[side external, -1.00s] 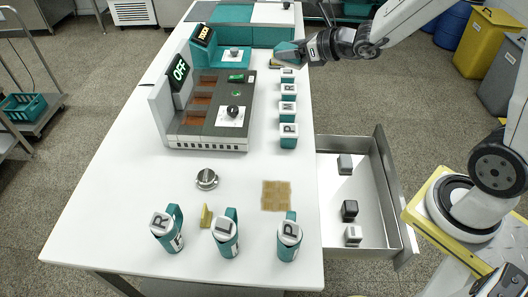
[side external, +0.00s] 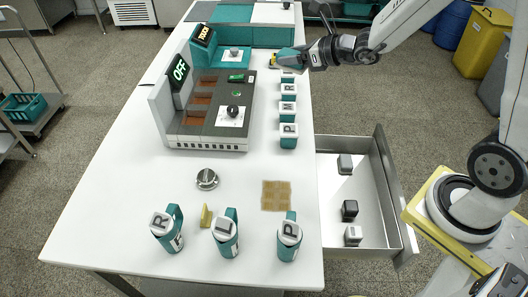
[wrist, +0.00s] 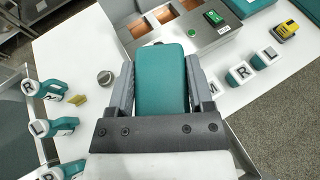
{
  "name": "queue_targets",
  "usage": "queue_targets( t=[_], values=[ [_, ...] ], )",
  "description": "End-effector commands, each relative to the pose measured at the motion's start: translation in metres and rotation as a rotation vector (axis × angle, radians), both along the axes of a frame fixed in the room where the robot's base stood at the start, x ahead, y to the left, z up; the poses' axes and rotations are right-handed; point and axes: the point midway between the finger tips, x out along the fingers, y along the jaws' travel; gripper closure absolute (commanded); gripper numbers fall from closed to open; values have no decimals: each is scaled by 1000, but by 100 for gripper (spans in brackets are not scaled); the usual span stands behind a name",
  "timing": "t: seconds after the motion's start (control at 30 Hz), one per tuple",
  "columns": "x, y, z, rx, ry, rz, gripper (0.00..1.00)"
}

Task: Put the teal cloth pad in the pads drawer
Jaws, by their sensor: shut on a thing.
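The teal cloth pad (wrist: 160,80) is held between both fingers of my gripper (wrist: 160,85) in the wrist view. In the side external view my gripper (side external: 288,60) is shut on it above the far right part of the white table, near the table's right edge. The pad is small and partly hidden there. An open grey drawer (side external: 335,208) sticks out from the table's right side, nearer the camera and well away from my gripper. It holds a grey block, a black block and a pale block, with bare floor between them.
Lettered teal canisters (side external: 289,136) stand in a row along the right edge, by the grey machine (side external: 208,145). A yellow item (wrist: 286,30) lies beyond them. Lettered mugs (side external: 227,238), a yellow wedge (side external: 206,215), a knob (side external: 207,179) and a tan mat (side external: 276,195) occupy the near end.

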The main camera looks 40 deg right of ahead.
Motion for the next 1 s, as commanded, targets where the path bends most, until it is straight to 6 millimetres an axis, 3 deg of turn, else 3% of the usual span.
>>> queue_targets(
  t=[0.5,1.0],
  values=[
    [2,-48,-80,3,4,107,99],
    [-24,-88,-166,4,4,237,99]
  ],
)
